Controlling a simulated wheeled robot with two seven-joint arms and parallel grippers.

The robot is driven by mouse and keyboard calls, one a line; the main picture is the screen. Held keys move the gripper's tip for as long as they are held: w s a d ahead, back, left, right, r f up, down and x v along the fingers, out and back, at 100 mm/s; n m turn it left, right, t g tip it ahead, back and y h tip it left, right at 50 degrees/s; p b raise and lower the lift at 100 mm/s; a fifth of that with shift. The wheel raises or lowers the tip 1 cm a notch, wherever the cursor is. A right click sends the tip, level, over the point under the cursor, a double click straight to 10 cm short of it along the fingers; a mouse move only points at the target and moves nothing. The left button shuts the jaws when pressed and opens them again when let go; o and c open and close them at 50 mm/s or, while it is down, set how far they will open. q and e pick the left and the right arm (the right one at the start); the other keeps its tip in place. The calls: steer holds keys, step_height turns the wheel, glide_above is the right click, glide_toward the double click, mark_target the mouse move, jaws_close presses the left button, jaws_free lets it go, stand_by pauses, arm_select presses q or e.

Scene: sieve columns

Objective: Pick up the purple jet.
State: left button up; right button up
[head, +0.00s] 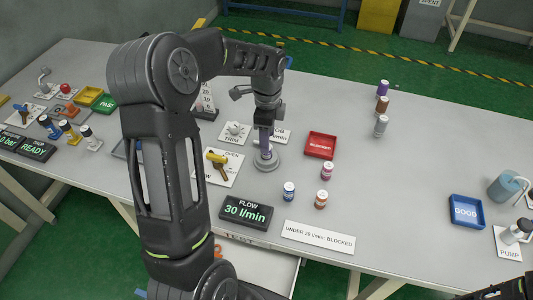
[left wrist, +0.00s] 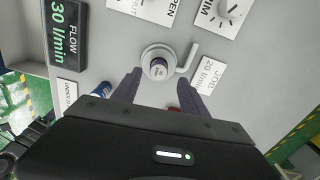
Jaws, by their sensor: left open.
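My left gripper (head: 266,122) is open and points down over the grey round test seat (head: 265,164). A purple jet (head: 266,152) stands upright in that seat, partly hidden by the gripper. In the left wrist view its pale top and dark side (left wrist: 158,68) show just beyond and between the two open fingers (left wrist: 160,88), with no clear contact. My right gripper is not clearly seen; only a dark part of my right arm shows at the bottom right corner.
A pink jet (head: 327,171), a blue jet (head: 289,191) and an orange jet (head: 320,199) stand right of the seat. The flow display (head: 246,211) reads 30 l/min.

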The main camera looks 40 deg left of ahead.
arm_select(q)
step_height(320, 180, down, 5)
steer(key=shift+s+f+p, duration=0.1)
steer(key=shift+s+p, duration=0.05)
steer(key=shift+p, duration=0.45)
steer(key=shift+c, duration=0.4)
jaws_close()
